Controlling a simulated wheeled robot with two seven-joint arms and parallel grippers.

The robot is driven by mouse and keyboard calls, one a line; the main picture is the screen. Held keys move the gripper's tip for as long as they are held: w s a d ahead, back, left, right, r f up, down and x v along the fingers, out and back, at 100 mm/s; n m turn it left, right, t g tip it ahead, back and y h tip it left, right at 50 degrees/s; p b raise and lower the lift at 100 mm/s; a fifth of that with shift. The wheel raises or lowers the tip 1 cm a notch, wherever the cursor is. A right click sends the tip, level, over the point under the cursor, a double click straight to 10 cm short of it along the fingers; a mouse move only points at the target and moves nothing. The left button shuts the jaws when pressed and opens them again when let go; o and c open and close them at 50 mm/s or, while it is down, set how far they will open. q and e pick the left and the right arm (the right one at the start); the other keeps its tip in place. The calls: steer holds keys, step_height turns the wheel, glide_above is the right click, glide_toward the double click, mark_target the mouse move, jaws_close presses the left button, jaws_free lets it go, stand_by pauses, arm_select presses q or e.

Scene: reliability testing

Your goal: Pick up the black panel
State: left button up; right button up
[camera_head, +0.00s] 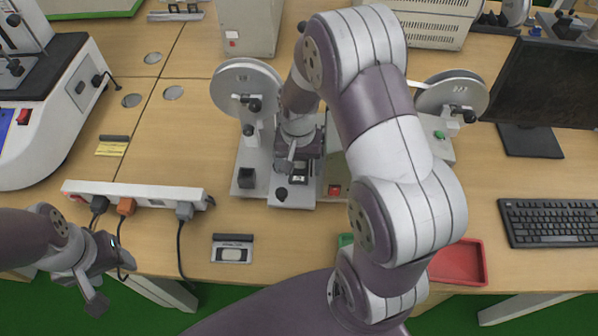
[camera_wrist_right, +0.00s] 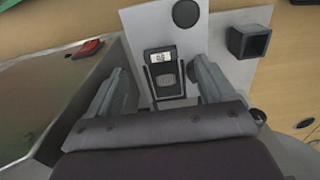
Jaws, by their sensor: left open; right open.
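A small black panel with a lit white display (camera_wrist_right: 164,72) stands in a thin holder on a light grey plate in the right wrist view. It also shows in the head view (camera_head: 299,171), partly hidden by my right gripper. My right gripper (camera_head: 292,154) is open above the plate. In the right wrist view its two fingers (camera_wrist_right: 158,75) are apart, one on each side of the panel in the picture, with no visible contact. My left gripper (camera_head: 97,296) hangs at the front left edge of the table, far from the panel, and looks empty.
The test machine has two round discs (camera_head: 246,88) and a black square cup (camera_head: 247,178) beside the panel. A white power strip (camera_head: 135,193), a small dark-topped item (camera_head: 232,248), a red tray (camera_head: 460,262) and a keyboard (camera_head: 550,222) lie around it.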

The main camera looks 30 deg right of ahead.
mark_target(298, 180)
step_height(298, 180, down, 5)
steer(key=shift+f, duration=0.2)
steer(key=c, duration=1.1)
step_height(298, 180, up, 10)
steer(key=shift+r, duration=0.1)
steer(key=shift+f+b, duration=1.9)
steer(key=shift+f, duration=1.7)
